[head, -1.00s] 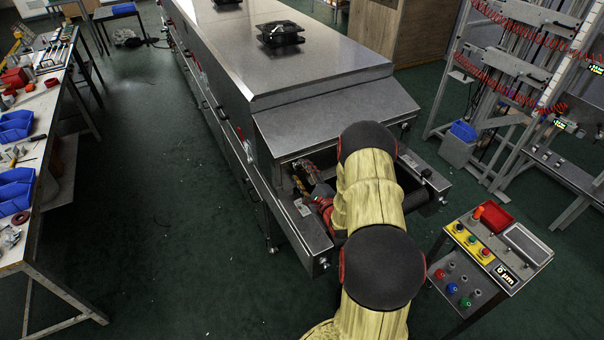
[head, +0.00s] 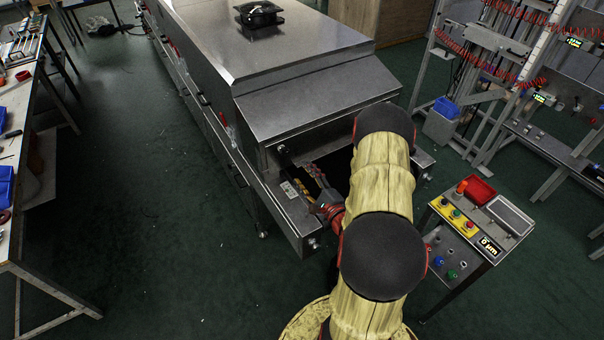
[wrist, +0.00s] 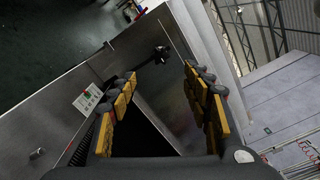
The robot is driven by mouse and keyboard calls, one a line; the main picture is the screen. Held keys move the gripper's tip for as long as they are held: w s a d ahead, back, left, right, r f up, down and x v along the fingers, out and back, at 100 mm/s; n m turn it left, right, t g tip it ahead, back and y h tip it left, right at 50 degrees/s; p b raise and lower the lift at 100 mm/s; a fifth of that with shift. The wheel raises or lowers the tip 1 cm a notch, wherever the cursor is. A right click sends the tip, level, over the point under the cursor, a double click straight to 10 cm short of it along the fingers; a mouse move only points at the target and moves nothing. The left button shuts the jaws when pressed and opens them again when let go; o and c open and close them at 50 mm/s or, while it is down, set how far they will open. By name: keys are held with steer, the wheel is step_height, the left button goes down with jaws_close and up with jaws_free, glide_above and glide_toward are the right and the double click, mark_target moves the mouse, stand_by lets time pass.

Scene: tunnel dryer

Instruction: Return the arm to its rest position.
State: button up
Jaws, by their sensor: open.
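My gripper (head: 316,178) is open. It is at the left part of the mouth of the steel tunnel dryer (head: 300,95), above the dryer's end frame. My arm, in a pale yellow cover with black joint caps, reaches from the bottom of the head view to the dryer and partly hides the mouth. In the wrist view the two fingers of my gripper (wrist: 165,92) with yellow pads stand apart with nothing between them. Beyond them are a dark opening and a steel panel. I cannot tell whether the fingers touch the dryer.
A control stand (head: 478,218) with buttons and a red tray is right of my arm. A workbench (head: 15,200) with blue bins is at the left edge. A metal rack (head: 480,90) with red coiled hoses stands at the right. Green floor (head: 130,180) is free between bench and dryer.

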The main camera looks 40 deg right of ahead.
stand_by(0.4)
steer(key=w+a+r+n+g, duration=0.2)
steer(key=w+r+n+g, duration=0.1)
steer(key=w+r+n, duration=0.45)
steer(key=a+r+n+g+b, duration=0.1)
steer(key=a+r+n+g, duration=0.2)
steer(key=a+r+n, duration=0.45)
steer(key=s+a+r+n+g+y, duration=0.2)
steer(key=s+a+r+n, duration=0.3)
steer(key=s+a, duration=0.7)
steer(key=s+a+r+n+g+y+b, duration=0.1)
steer(key=s+a+r+n, duration=0.4)
steer(key=s+a, duration=0.7)
steer(key=s+n+g+y, duration=0.1)
steer(key=g, duration=0.1)
steer(key=shift+s+n+g, duration=0.25)
steer(key=shift+n+g, duration=0.05)
steer(key=shift+g, duration=0.1)
steer(key=shift+a, duration=0.1)
